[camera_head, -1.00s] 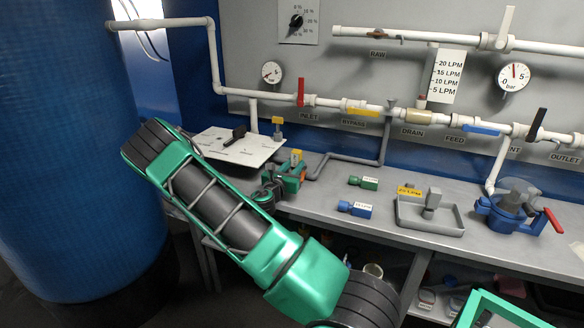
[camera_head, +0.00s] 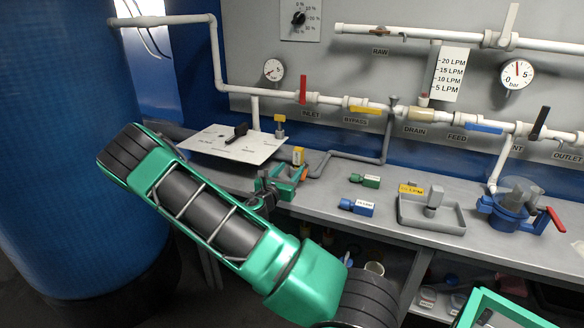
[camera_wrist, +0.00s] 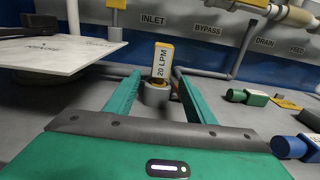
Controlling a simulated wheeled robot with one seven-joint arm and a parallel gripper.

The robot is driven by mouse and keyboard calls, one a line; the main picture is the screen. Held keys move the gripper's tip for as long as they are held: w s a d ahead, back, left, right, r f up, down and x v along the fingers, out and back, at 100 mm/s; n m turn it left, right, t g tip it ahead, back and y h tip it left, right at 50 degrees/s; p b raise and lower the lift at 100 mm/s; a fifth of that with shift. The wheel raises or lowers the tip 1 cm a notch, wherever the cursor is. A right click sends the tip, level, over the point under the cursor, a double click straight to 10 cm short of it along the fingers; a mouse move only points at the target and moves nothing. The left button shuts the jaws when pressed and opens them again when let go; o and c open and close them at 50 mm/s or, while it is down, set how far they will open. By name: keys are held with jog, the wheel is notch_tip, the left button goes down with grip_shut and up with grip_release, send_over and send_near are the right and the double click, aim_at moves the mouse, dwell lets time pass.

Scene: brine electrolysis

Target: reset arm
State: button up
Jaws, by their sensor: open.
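My gripper (camera_head: 285,182) is at the left part of the bench, its two green fingers spread apart. In the wrist view the open fingers (camera_wrist: 156,92) point at a yellow and white piece marked 20 LPM (camera_wrist: 163,62). That piece stands upright in a grey round base, in line with the gap between the fingers, and neither finger visibly touches it. In the head view the same piece (camera_head: 298,156) shows just behind my gripper. My green arm runs across the lower left of the head view.
A white panel (camera_head: 232,143) stands left of my gripper. Green (camera_head: 365,180) and blue (camera_head: 357,207) fittings and a grey tray (camera_head: 431,224) lie to the right. A blue housing (camera_head: 510,208) is farther right. Pipes run along the back wall; a large blue tank (camera_head: 65,150) is left.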

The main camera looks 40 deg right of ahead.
jog(key=v, duration=0.5)
